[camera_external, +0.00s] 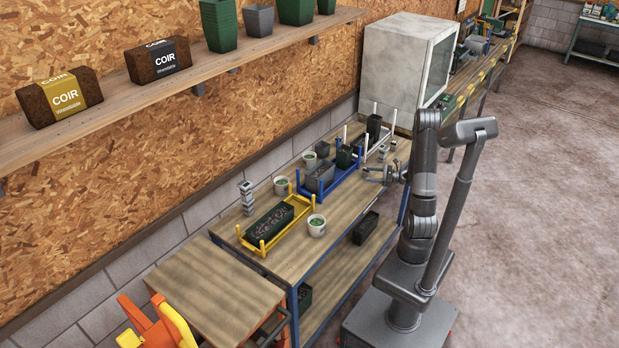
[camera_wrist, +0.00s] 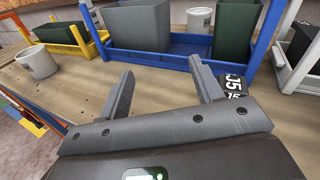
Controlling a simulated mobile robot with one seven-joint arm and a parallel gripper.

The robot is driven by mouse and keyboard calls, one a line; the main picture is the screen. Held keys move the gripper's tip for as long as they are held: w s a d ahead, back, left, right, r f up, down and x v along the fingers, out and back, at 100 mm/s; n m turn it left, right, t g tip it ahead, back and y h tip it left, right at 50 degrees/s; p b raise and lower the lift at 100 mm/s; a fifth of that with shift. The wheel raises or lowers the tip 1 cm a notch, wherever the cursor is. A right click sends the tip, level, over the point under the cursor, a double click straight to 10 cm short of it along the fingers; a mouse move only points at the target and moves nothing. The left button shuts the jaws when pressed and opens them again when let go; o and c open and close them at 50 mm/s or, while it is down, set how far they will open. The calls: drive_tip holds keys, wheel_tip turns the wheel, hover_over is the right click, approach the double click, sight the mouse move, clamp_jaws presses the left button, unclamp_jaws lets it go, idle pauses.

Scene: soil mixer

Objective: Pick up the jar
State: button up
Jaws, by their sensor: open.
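Several small white round jars stand on the wooden workbench. One jar (camera_external: 316,229) is at the bench's front edge, one (camera_external: 281,187) is behind the yellow tray and one (camera_external: 309,163) is farther back. In the wrist view one jar (camera_wrist: 38,63) stands at the left, and part of another (camera_wrist: 199,19) shows behind the blue tray. I cannot tell which jar is meant. My gripper (camera_external: 374,173) is over the bench's right part, in front of the blue tray. In the wrist view my gripper (camera_wrist: 162,76) is open, with nothing between its fingers.
A blue tray (camera_wrist: 160,48) holding grey and green pots lies just beyond my fingers. A small dark numbered block (camera_wrist: 233,87) is beside the right finger. A yellow tray (camera_external: 283,234) holds a dark planter. A white tray (camera_external: 379,148) and a grey cabinet (camera_external: 393,65) stand farther back.

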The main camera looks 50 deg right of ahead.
sight(367, 172)
drive_tip(key=d+f+m+h, duration=0.1)
drive_tip(key=d, duration=0.1)
drive_tip(key=s+d+f+m+t+h, duration=0.1)
drive_tip(key=d+m+h, duration=0.1)
drive_tip(key=d, duration=0.1)
drive_tip(key=s+d+f+m+t+h, duration=0.1)
drive_tip(key=d+m+h, duration=0.1)
drive_tip(key=d, duration=0.1)
drive_tip(key=shift+s+f, duration=0.2)
drive_tip(key=shift+f, duration=0.15)
drive_tip(key=shift+m+h, duration=0.3)
drive_tip(key=shift+h, duration=0.1)
drive_tip(key=w, duration=0.7)
drive_tip(key=w+a, duration=0.1)
drive_tip(key=w, duration=0.2)
drive_tip(key=shift+w, duration=0.3)
drive_tip(key=shift+c, duration=0.4)
drive_tip(key=c, duration=1)
